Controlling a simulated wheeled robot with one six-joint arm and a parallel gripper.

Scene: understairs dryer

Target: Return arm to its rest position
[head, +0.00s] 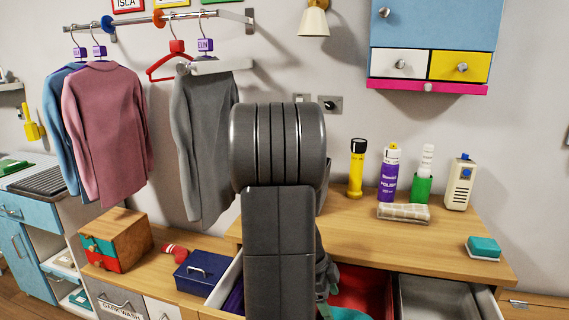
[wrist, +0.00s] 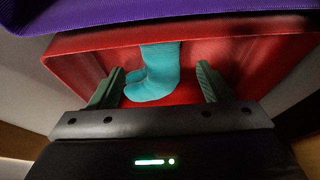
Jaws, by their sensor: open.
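My gripper (wrist: 162,88) is open in the wrist view, one green-grey finger on each side of a teal sock. The sock (wrist: 155,72) lies in a red bin (wrist: 85,42), with a gap between it and each finger. In the head view my dark arm stands in the middle of the picture and reaches down to the open drawer, hiding part of it. The red bin (head: 362,284) and a bit of the teal sock (head: 348,313) show there beside the arm.
A purple bin (wrist: 150,12) borders the red one, and a grey bin (head: 440,298) sits at the drawer's right. The wooden counter (head: 400,245) behind holds a yellow torch (head: 356,168), a purple spray can (head: 389,175) and a teal block (head: 483,248). Clothes hang on the rail at left.

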